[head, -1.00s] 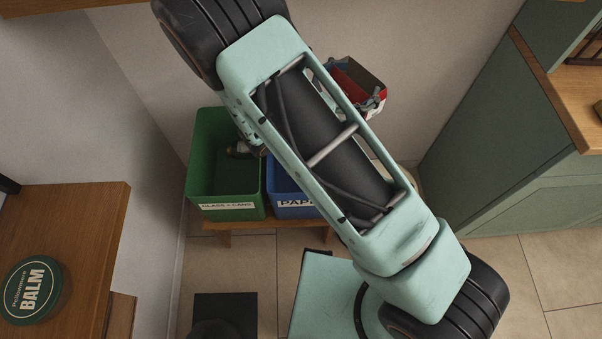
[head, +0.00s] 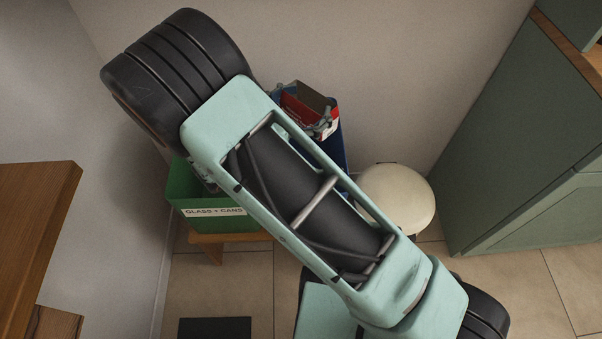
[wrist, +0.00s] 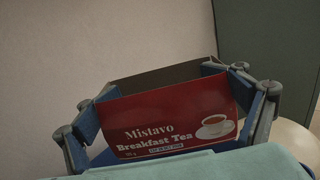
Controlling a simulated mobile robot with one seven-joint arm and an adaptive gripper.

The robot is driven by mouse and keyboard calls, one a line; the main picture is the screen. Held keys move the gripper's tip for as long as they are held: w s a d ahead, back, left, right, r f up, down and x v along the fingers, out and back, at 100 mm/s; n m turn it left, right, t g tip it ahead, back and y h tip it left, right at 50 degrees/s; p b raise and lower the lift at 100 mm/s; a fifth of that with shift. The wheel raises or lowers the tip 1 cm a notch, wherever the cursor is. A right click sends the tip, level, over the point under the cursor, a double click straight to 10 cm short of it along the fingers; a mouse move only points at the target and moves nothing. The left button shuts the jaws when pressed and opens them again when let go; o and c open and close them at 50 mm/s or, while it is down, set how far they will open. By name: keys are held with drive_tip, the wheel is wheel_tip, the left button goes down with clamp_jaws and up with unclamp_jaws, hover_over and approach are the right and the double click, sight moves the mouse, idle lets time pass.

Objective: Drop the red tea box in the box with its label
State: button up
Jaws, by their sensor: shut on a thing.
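The red tea box (head: 296,107), printed "Mistavo Breakfast Tea" with a cup, is held tilted in my gripper (head: 309,108), with a brown face also showing. In the wrist view the red box (wrist: 165,122) sits between the two jointed fingers of my gripper (wrist: 160,84), one on each side. In the head view the box overlaps the upper part of a blue bin (head: 340,152); I cannot tell its height above the rim. My arm covers most of the blue bin and its label. A green bin (head: 185,188) labelled "GLASS + CANS" stands to its left.
The bins stand on a low wooden bench (head: 232,238). A round cream stool (head: 397,198) is right of the blue bin. A green cabinet (head: 500,150) stands at the right, a wooden counter (head: 35,215) at the left. A wall is behind the bins.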

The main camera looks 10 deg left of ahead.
sight(317, 112)
drive_tip(key=shift+f+b, duration=2.55)
drive_tip(key=shift+f, duration=0.5)
drive_tip(key=shift+r, duration=0.1)
drive_tip(key=o, duration=0.9)
drive_tip(key=shift+c, duration=0.2)
drive_tip(key=v, duration=1.2)
